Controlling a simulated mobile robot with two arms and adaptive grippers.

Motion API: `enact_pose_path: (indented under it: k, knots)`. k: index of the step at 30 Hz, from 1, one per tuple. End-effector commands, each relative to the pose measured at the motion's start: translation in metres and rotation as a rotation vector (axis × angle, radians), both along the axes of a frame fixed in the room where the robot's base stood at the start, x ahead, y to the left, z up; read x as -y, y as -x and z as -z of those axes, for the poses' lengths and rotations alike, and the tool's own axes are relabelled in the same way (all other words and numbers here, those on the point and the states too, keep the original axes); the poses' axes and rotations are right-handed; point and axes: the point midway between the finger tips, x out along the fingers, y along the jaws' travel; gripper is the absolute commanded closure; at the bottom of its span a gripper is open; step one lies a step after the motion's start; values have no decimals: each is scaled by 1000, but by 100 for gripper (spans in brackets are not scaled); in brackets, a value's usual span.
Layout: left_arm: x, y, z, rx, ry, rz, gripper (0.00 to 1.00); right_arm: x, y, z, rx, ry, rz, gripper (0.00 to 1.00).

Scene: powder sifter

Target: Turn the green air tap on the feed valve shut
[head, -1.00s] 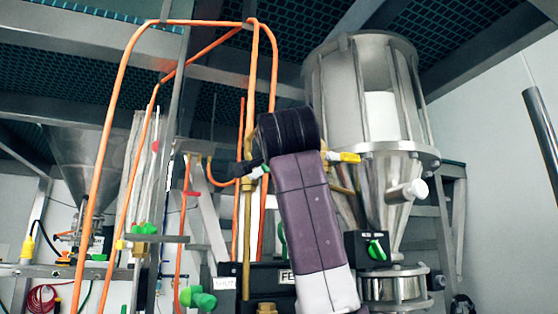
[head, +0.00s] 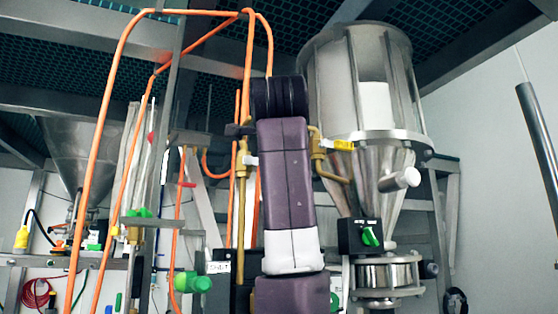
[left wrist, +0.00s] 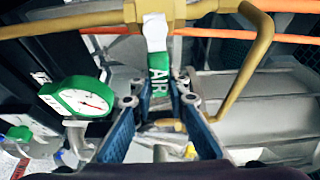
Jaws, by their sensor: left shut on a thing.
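The green air tap (left wrist: 159,75) is a flat lever marked AIR with a white upper end. In the left wrist view it hangs below a brass valve body (left wrist: 178,10). My left gripper (left wrist: 160,101) has its two blue fingers on either side of the lever's lower end and is shut on it. In the head view my left gripper (head: 238,131) shows as dark fingers beside the brass pipe, and the green lever cannot be made out there. My right gripper is not in view.
A green-rimmed gauge (left wrist: 82,100) sits left of the fingers. A bent brass pipe (left wrist: 245,65) runs close on the right. In the head view, a yellow-handled brass valve (head: 320,146), a steel hopper (head: 365,85) and a black switch box (head: 357,236) stand right of my arm. Orange hoses (head: 103,130) arch at left.

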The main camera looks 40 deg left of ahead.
Motion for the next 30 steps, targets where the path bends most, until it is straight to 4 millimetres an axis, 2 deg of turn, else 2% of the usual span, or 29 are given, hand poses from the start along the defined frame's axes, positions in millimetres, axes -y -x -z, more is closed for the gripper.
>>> enact_pose_path:
  k: [11, 12, 16, 22, 25, 30]
  knots:
    - [-3, 3, -3, 2, -9, -9, 100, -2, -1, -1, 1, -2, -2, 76]
    - [-3, 3, -3, 2, -9, -9, 81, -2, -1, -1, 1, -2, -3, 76]
    - [-2, 2, -3, 1, -7, -6, 67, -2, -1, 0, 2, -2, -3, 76]
    - [-1, 1, -2, 0, -6, -3, 67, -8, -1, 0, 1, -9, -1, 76]
    - [0, 2, -2, 0, -6, -3, 67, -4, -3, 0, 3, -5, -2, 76]
    - [14, 15, -3, 2, -6, -2, 67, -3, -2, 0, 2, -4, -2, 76]
